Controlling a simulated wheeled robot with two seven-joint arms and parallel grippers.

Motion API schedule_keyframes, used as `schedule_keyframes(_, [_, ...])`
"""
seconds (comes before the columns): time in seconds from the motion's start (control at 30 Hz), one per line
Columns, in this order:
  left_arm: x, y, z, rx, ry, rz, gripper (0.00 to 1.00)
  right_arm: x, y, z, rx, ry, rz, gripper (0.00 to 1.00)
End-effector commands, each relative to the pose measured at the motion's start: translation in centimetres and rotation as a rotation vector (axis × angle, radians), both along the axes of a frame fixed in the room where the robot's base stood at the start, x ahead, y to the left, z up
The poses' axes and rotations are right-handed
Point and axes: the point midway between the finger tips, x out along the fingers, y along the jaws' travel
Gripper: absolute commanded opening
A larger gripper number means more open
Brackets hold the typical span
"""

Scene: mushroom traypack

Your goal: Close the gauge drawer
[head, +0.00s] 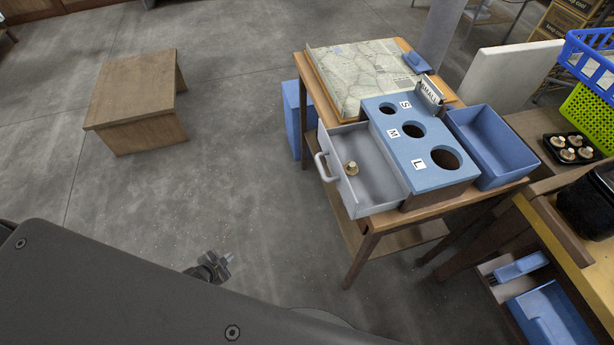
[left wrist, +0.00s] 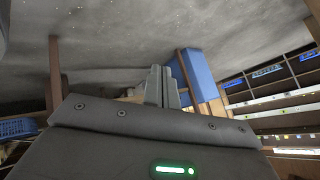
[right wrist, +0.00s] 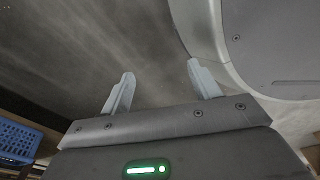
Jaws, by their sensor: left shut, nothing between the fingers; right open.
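The gauge (head: 397,128) is a blue-topped box with three round holes marked S, M and L, standing on a wooden table. Its grey drawer (head: 377,192) is pulled out to the left, with a pale handle (head: 322,167) on its front. A small brown mushroom (head: 351,168) lies in the drawer. My left gripper (head: 222,264) is low and left of the drawer, well apart from the handle. Its fingers are together and empty in the left wrist view (left wrist: 162,88). My right gripper (right wrist: 160,82) is open and empty over floor; it is out of the head view.
A map (head: 362,68) lies on the table behind the gauge. A blue bin (head: 490,165) stands right of it. A black tray of mushrooms (head: 549,142) is farther right. A low wooden bench (head: 130,85) stands at the back left. The floor between bench and table is clear.

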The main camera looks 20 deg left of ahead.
Motion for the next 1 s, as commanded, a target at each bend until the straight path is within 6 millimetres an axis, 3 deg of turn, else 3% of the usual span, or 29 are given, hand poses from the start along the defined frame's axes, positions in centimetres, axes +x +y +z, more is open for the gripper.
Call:
schedule_keyframes(0.03, [5.1,0.4,3.5,0.047,-0.174,-0.141,0.0,1.8,0.6,-0.6,0.006,-0.016,-0.002,0.62])
schedule_keyframes(0.1, [9.7,-0.7,10.0,0.111,-0.399,-0.332,0.0,3.8,1.2,0.2,0.011,-0.029,-0.004,0.62])
schedule_keyframes(0.17, [12.1,-2.4,15.5,0.162,-0.579,-0.485,0.0,5.3,1.6,1.0,0.014,-0.038,-0.007,0.62])
schedule_keyframes(0.2, [12.9,-3.8,19.0,0.193,-0.694,-0.58,0.0,6.2,1.9,1.7,0.017,-0.046,-0.008,0.62])
schedule_keyframes(0.3, [12.8,-7.3,26.4,0.252,-0.946,-0.778,0.0,7.9,2.3,3.3,0.021,-0.058,-0.013,0.62])
schedule_keyframes(0.4, [11.3,-10.0,31.7,0.288,-1.135,-0.917,0.0,9.1,2.7,4.7,0.024,-0.069,-0.015,0.62])
schedule_keyframes(0.5, [9.7,-11.7,35.0,0.305,-1.26,-0.999,0.0,9.8,2.9,5.8,0.026,-0.075,-0.016,0.62])
schedule_keyframes(0.6, [8.7,-12.6,36.6,0.311,-1.323,-1.039,0.0,10.0,3.0,6.4,0.027,-0.077,-0.017,0.62])
schedule_keyframes(0.87, [8.8,-13.3,37.3,0.312,-1.342,-1.046,0.0,10.0,3.0,6.5,0.027,-0.076,-0.016,0.62])
schedule_keyframes(1.0, [9.9,-14.8,37.8,0.313,-1.345,-1.044,0.0,9.7,2.8,6.0,0.024,-0.071,-0.015,0.62])
